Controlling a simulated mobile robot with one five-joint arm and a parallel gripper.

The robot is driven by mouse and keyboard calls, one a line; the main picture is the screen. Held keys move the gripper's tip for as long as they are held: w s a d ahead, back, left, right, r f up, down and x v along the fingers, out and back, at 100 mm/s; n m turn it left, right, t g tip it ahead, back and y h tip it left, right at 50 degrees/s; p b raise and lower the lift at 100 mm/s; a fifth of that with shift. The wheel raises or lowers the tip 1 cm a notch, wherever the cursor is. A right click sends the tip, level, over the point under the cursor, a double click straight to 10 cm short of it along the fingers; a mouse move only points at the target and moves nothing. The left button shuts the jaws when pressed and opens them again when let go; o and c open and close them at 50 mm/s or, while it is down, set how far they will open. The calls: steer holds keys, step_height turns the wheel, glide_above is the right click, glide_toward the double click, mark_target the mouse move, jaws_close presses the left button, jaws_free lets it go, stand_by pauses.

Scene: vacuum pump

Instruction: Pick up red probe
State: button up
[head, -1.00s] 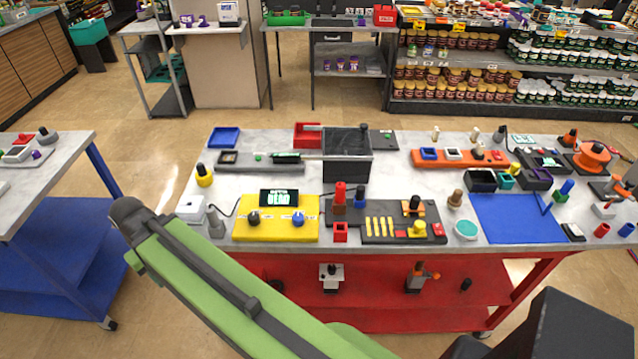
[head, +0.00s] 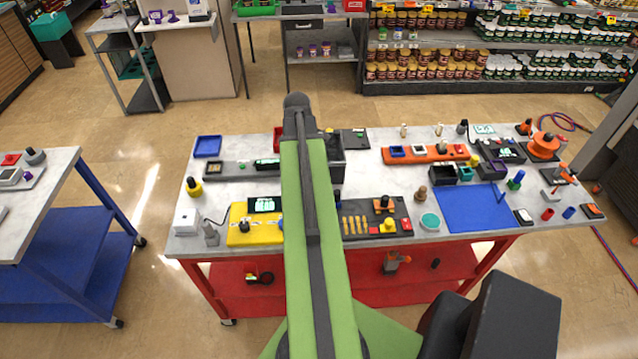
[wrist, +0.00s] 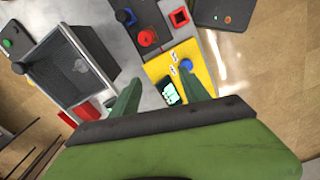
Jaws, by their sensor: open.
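The red probe (wrist: 146,37) shows from above in the wrist view as a round red top, beside a blue probe (wrist: 125,17) and a hollow red square box (wrist: 180,17). In the head view my green arm hides it. My gripper (wrist: 162,77) is open and empty, with its two green fingers spread. In the wrist view the fingers lie below the red probe and over the yellow panel's screen side, apart from the probe.
A yellow panel (head: 240,238) with knobs stands at the table's front left. A grey open box (wrist: 75,70) is near the fingers. A dark tray with yellow strips (head: 355,225) and a blue mat (head: 475,212) lie to the right. The table's front edge is close.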

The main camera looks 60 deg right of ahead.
steer(key=s+d+r, duration=0.2)
steer(key=s+d, duration=0.2)
steer(key=shift+n, duration=0.3)
steer(key=f+b, duration=1.2)
steer(key=f, duration=0.1)
steer(key=shift+a, duration=0.25)
steer(key=shift+r, duration=0.15)
steer(key=f+b, duration=0.5)
steer(key=shift+s+d+f, duration=0.15)
steer(key=shift+s+f, duration=0.05)
steer(key=shift+s, duration=0.05)
steer(key=shift+r, duration=0.2)
jaws_close()
